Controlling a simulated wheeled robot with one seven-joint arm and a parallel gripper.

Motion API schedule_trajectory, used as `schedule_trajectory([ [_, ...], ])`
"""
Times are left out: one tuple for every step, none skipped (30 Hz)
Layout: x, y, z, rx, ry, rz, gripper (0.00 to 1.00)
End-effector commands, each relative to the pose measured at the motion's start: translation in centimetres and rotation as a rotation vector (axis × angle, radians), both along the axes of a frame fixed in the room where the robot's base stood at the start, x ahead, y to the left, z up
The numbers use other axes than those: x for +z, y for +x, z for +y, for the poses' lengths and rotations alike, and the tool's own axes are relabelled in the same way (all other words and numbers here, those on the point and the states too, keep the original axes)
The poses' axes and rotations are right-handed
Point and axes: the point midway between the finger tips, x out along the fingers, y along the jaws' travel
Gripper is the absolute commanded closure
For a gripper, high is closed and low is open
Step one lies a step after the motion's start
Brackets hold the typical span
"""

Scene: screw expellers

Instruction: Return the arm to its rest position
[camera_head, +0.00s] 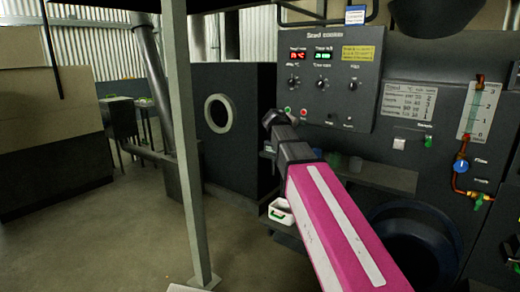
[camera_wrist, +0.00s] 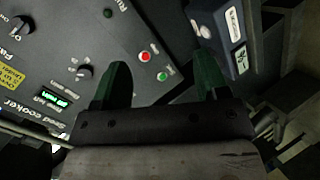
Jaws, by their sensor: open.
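My gripper (camera_wrist: 160,82) shows in the wrist view with its two green fingers spread apart and nothing between them. It faces the seed cooker control panel (camera_wrist: 100,35), near its red and green buttons. In the head view, my arm reaches from the lower right toward the same panel (camera_head: 345,65). Its dark end is at the panel's lower left, in front of the buttons. My fingers are hard to make out there. I cannot tell whether they touch the panel.
A grey post (camera_head: 183,140) stands left of my arm. A small white container (camera_head: 281,211) sits just below the arm. A gauge with a blue valve (camera_head: 461,166) is on the machine at right. Open floor (camera_head: 100,235) lies at left.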

Motion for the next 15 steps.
schedule_trajectory([
  [-3.1, -1.0, -0.7, -0.012, 0.039, 0.037, 0.32],
  [-4.7, -1.4, -1.1, -0.018, 0.066, 0.056, 0.32],
  [-6.9, -2.0, -1.5, -0.028, 0.102, 0.082, 0.32],
  [-8.4, -2.5, -1.7, -0.035, 0.128, 0.101, 0.32],
  [-10.1, -3.0, -1.9, -0.042, 0.155, 0.121, 0.32],
  [-12.1, -3.8, -2.3, -0.054, 0.19, 0.147, 0.32],
  [-13.6, -4.4, -2.6, -0.062, 0.217, 0.168, 0.32],
  [-15.1, -5.0, -2.8, -0.073, 0.243, 0.187, 0.32],
  [-17.0, -5.9, -3.0, -0.086, 0.28, 0.213, 0.32],
  [-18.5, -6.5, -3.2, -0.095, 0.306, 0.232, 0.32],
  [-19.8, -7.3, -3.4, -0.106, 0.332, 0.251, 0.32],
  [-21.7, -8.2, -3.7, -0.121, 0.369, 0.277, 0.32],
  [-23.0, -9.0, -3.8, -0.132, 0.396, 0.296, 0.32],
  [-24.3, -9.8, -3.9, -0.145, 0.422, 0.315, 0.32],
  [-26.0, -10.9, -4.1, -0.162, 0.458, 0.34, 0.32],
])
